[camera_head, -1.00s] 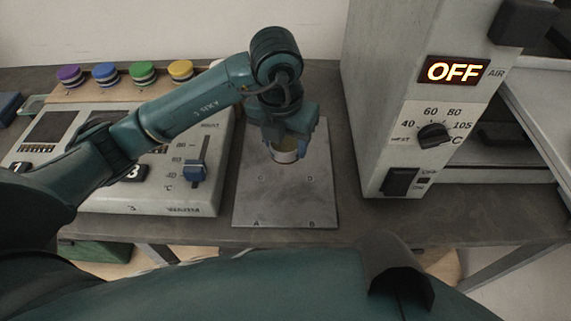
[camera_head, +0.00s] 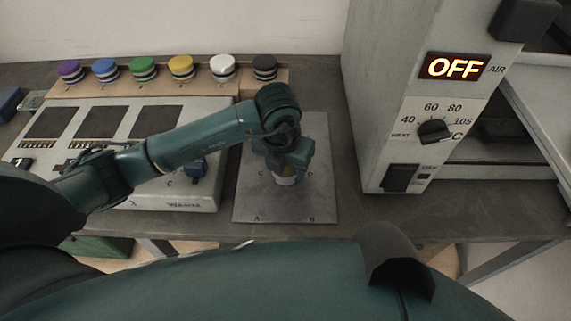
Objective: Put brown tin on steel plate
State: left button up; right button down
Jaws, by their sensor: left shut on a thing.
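The steel plate (camera_head: 262,204) is a flat grey sheet on the bench, marked with letters such as A, B and D. My left gripper (camera_head: 287,170) is over the middle of the plate, pointing down, and is shut on a small tin (camera_head: 285,180). Only the lower part of the tin shows, with a pale band; the gripper hides the rest, and its brown colour is hard to make out. The tin is upright and low over the plate; I cannot tell whether it touches it. My right gripper is not in view.
A control panel (camera_head: 200,204) with dark screens and a slider stands left of the plate. Behind it a wooden rack (camera_head: 283,84) holds several coloured lidded tins. A grey oven (camera_head: 384,110) reading OFF stands close on the right. The plate's front part is clear.

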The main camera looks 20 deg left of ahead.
pick_arm(q)
jog(key=o, duration=1)
jog(key=shift+f, duration=0.1)
jog(key=shift+r, duration=0.45)
notch_tip(320, 180, up, 11)
jog(key=s, duration=0.2)
jog(key=shift+r, duration=0.15)
jog(key=shift+w+a, duration=0.1)
